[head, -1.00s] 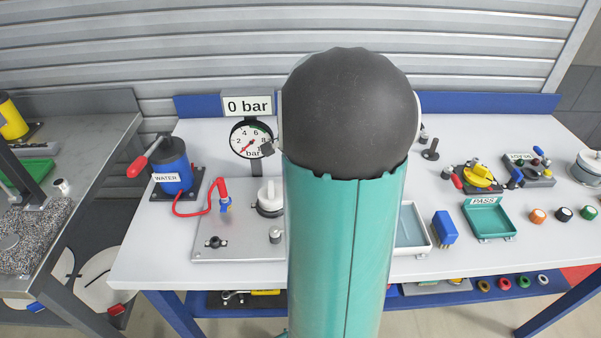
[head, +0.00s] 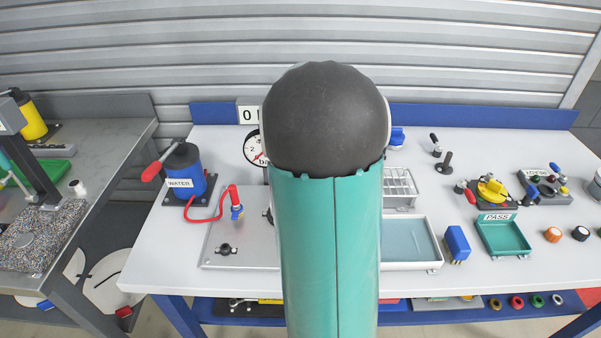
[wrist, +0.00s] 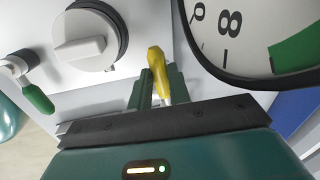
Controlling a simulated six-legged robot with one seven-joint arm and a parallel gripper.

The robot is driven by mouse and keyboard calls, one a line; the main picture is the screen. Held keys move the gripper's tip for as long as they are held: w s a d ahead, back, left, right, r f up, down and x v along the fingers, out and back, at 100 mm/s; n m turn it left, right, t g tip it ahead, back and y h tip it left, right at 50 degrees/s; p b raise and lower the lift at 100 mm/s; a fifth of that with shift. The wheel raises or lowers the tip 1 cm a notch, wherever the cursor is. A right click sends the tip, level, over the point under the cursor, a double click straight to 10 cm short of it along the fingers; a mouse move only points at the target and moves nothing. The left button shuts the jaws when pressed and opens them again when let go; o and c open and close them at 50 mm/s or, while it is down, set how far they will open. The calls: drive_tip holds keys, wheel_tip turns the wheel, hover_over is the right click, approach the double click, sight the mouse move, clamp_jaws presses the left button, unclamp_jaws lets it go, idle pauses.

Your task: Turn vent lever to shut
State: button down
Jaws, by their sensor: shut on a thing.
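In the wrist view a yellow lever handle (wrist: 156,65) stands between the two fingers of my gripper (wrist: 160,80), and the gripper is shut on it. No label shows on this lever, so I cannot tell from lettering that it is the vent lever. A second lever with a green handle (wrist: 38,98) is at the left, apart from my gripper. In the head view my arm hides the gripper and the yellow lever.
A round white knob (wrist: 82,45) is left of the fingers and a large gauge (wrist: 260,35) is close on the right. In the head view stand a WATER pump (head: 183,172) with a red hose, a PASS tray (head: 505,237) and a blue block (head: 457,243).

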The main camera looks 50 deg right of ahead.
idle(0.3)
drive_tip(key=c, duration=1.3)
unclamp_jaws()
wheel_tip(320, 180, up, 14)
drive_tip(key=s+a, duration=0.1)
drive_tip(key=s, duration=0.1)
drive_tip(key=shift+a+f, duration=0.25)
drive_tip(key=shift+a, duration=0.1)
drive_tip(key=shift+c, duration=0.4)
